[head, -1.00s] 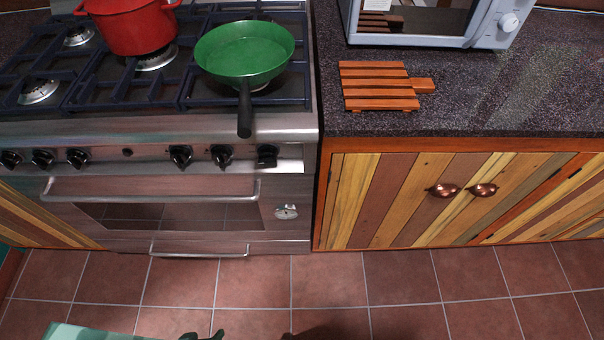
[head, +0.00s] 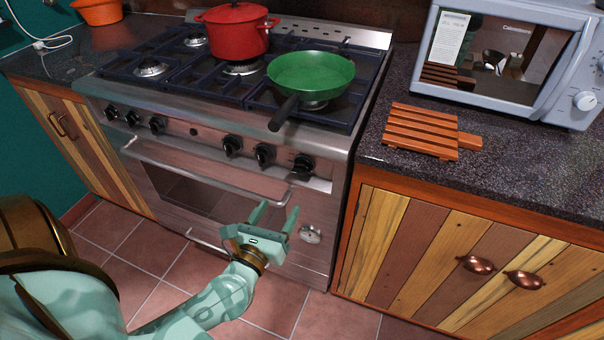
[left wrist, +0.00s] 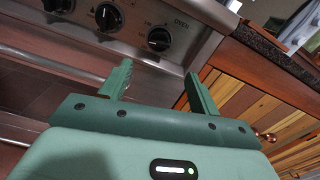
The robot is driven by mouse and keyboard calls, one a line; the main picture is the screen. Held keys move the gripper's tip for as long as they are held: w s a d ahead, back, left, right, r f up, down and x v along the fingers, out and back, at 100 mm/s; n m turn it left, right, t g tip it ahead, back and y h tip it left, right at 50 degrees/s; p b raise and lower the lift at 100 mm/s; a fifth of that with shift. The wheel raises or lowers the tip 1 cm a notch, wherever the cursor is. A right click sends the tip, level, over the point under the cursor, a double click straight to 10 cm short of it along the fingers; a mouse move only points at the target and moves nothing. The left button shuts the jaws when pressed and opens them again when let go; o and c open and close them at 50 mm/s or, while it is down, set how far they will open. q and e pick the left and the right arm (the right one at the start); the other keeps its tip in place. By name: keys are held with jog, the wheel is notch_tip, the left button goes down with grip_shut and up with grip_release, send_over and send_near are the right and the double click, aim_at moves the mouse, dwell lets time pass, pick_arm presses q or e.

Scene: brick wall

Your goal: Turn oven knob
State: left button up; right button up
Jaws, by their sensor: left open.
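The oven knob (head: 303,163) is the black knob at the right end of the knob row on the steel stove front. In the left wrist view the oven knob (left wrist: 159,40) is beside the printed word OVEN, just beyond and between my fingertips. My left gripper (head: 278,210) is open and empty, in front of the oven door and below the knob, its fingers pointing up toward it. The left gripper (left wrist: 158,72) shows both fingers apart in the left wrist view, with a gap to the knob. My right gripper is not in view.
The oven door handle (head: 205,175) sticks out left of the gripper. A green pan (head: 310,75) stands above the knobs, its black handle (head: 284,113) overhanging the front. A red pot (head: 235,30) is behind it. Wooden cabinets (head: 420,255) stand to the right.

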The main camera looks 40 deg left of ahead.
aim_at(299, 173)
pick_arm(q)
jog(key=x, duration=1.3)
jog(key=shift+w, duration=0.25)
jog(key=c, duration=1)
